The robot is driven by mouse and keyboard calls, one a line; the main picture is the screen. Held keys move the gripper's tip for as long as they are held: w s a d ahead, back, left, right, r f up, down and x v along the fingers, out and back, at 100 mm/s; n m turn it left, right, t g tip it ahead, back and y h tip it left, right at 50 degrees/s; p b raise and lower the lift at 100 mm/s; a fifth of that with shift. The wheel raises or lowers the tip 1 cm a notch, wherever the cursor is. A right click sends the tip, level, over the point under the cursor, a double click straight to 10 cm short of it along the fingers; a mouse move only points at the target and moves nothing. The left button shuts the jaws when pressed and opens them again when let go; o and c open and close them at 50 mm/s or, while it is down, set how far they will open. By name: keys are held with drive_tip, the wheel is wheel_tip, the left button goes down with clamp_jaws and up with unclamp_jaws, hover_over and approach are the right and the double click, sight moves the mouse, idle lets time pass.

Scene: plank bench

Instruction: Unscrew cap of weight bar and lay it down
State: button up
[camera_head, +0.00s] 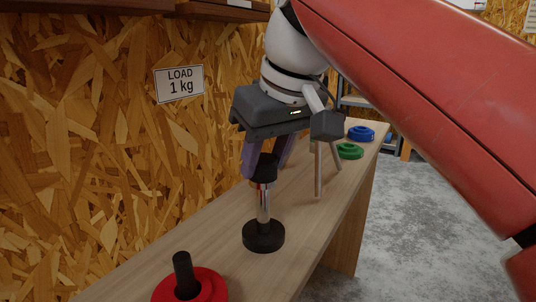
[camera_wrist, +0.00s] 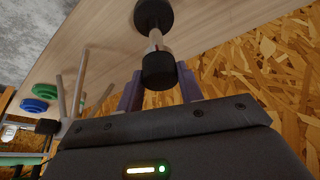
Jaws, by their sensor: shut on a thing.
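The weight bar (camera_head: 263,205) stands upright on the bench, with a shiny metal rod and a round black base (camera_head: 263,237). Its black cap (camera_head: 264,170) is at the top of the rod, and I see no gap between them. My gripper (camera_head: 264,165) comes down from above and is shut on the cap, a finger on either side. In the wrist view the cap (camera_wrist: 159,71) sits between the two purple-grey fingers, with the rod (camera_wrist: 155,39) and base (camera_wrist: 153,14) beyond it. The cap's threads are hidden.
The plank bench (camera_head: 215,230) runs along a chipboard wall with a "LOAD 1 kg" sign (camera_head: 180,83). A red disc (camera_head: 208,287) with a black post (camera_head: 185,275) is nearest. Green (camera_head: 349,151) and blue (camera_head: 361,133) discs lie at the far end. Bare wood surrounds the base.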

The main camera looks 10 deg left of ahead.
drive_tip(key=shift+n+g, duration=0.5)
drive_tip(key=shift+n, duration=1)
drive_tip(key=o, duration=1.1)
drive_tip(key=shift+c, duration=0.2)
